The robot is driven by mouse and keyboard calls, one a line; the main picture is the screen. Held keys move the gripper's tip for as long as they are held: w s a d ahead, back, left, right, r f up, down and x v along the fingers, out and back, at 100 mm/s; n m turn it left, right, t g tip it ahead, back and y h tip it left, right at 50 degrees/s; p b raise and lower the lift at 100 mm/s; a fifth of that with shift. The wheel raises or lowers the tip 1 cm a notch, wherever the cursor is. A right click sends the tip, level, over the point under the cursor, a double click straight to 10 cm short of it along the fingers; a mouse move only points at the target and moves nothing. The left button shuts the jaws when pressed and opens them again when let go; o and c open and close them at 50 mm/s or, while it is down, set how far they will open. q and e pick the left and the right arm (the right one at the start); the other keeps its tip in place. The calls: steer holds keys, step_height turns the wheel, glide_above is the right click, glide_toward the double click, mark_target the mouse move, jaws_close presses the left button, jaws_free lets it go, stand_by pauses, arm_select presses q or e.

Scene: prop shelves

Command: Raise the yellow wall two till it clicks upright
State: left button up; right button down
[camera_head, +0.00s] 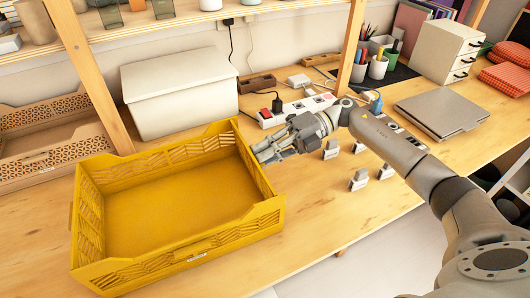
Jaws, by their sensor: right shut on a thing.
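The yellow crate (170,205) stands on the wooden table at the left, with an open top and slotted walls. Its back wall (160,155), left wall (88,220) and front wall (190,248) stand up from the floor. The right wall (258,178) also stands up, seen nearly edge-on; I cannot tell whether it is fully upright. No number shows on any wall, so which is two is unclear. My right gripper (263,152) reaches in from the right and is shut on the right wall's upper edge. Its fingertips partly hide that edge. My left gripper is out of view.
A white lidded box (180,95) stands behind the crate. A power strip (298,108) and several small grey-white pieces (358,180) lie near my right arm. A closed laptop (440,112) lies at the right. A wooden post (350,45) rises behind the gripper.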

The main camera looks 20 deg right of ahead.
steer(key=shift+s+f, duration=0.15)
steer(key=shift+f, duration=0.5)
steer(key=c, duration=1.6)
jaws_free()
steer(key=shift+d, duration=0.1)
steer(key=shift+o, duration=0.2)
steer(key=shift+r, duration=0.1)
steer(key=shift+r, duration=0.15)
steer(key=v, duration=1.2)
